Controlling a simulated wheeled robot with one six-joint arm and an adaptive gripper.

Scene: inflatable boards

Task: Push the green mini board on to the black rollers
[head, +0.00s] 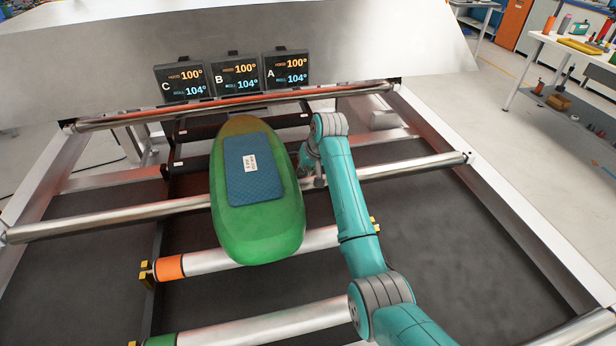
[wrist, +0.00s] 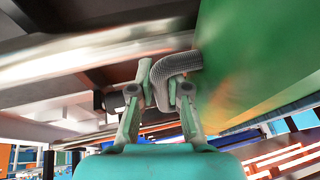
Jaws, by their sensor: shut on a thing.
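The green mini board (head: 262,235), with a blue pad and white label on top, lies lengthwise across the metal rollers. Its brownish far end reaches over the black rollers (head: 190,162) near the back of the frame. My gripper (head: 308,170) is low beside the board's right edge. In the wrist view my gripper (wrist: 160,92) is shut on a grey ribbed handle (wrist: 178,64) at the side of the board (wrist: 245,60). The board's underside contact with the black rollers is hidden.
Three displays (head: 233,75) marked C, B and A stand behind the rollers, below a grey hood (head: 230,40). A silver roller (head: 90,222) crosses under the board, and an orange-ended roller (head: 200,262) lies nearer. A workbench (head: 570,50) stands far right.

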